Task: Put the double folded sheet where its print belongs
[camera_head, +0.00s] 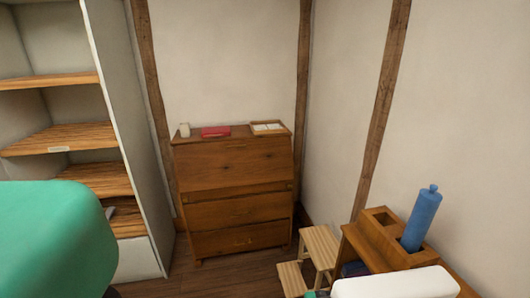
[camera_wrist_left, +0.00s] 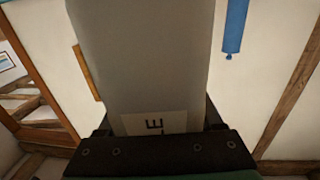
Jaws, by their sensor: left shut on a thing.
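In the left wrist view my left gripper (camera_wrist_left: 158,128) is shut on the folded sheet (camera_wrist_left: 140,60), a pale grey, flat-sided bundle that extends away from the jaws. A white printed label near the jaws shows the letters "LE"; the rest of its print is hidden. The head view shows neither the jaws nor clearly the sheet. A shelf unit (camera_head: 122,120) with slatted wooden shelves stands at the left. One shelf edge carries a small pale label (camera_head: 58,149), too small to read.
A wooden bureau (camera_head: 238,160) against the back wall carries a red item (camera_head: 215,132), a small pale jar (camera_head: 184,130) and a tray (camera_head: 268,127). A step stool (camera_head: 320,246) and a wooden holder with a blue roll (camera_head: 421,217) stand at the right. Some floor shows before the bureau.

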